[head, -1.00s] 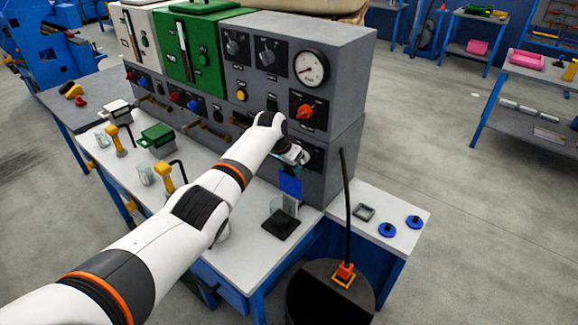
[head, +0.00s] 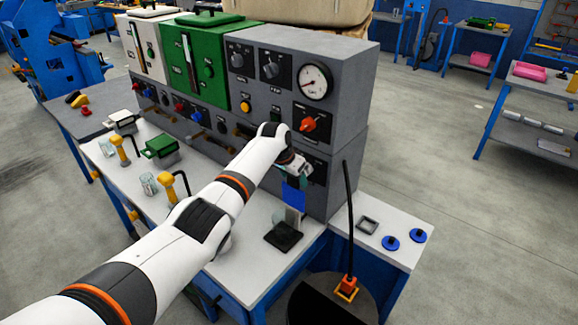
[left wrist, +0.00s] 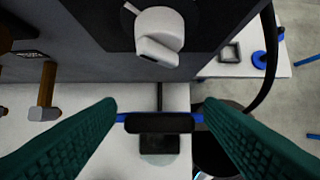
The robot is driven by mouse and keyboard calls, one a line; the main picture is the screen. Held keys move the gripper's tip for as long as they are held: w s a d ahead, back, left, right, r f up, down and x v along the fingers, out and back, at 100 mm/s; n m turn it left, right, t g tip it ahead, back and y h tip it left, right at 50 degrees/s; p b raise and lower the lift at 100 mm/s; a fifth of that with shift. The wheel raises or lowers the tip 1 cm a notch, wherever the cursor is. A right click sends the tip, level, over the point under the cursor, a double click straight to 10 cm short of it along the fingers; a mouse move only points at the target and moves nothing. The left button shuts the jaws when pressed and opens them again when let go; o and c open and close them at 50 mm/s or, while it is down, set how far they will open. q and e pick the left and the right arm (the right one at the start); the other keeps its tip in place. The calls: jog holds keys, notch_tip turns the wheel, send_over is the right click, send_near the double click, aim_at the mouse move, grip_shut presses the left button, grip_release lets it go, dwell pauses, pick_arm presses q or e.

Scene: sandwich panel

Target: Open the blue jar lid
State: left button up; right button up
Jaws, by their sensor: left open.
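A blue upright panel (head: 293,195) stands at the lower front of the grey cabinet, above a dark square base (head: 283,236) on the white bench; I cannot tell whether it is the jar lid. In the left wrist view a dark bar with blue ends (left wrist: 158,122) lies between my fingertips, with a dark square (left wrist: 158,144) beyond it. My left gripper (head: 301,174) is just above the blue panel; its green fingers in the left wrist view (left wrist: 158,112) are spread and hold nothing. Two blue round discs with dark knobs (head: 390,243) (head: 418,235) lie on the right side table. My right gripper is out of view.
The grey cabinet (head: 345,120) with knobs and a gauge rises close behind my left gripper. A white knob (left wrist: 158,36) juts out near it. A black upright cable (head: 347,215) stands to the right. Glass jars (head: 149,184) and yellow-handled tools stand on the bench's left.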

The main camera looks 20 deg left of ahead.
pick_arm(q)
jog(key=shift+s+r, duration=0.15)
jog(key=shift+r, duration=0.25)
jog(key=b+v, duration=0.1)
jog(key=v, duration=0.9)
jog(key=shift+r, duration=0.35)
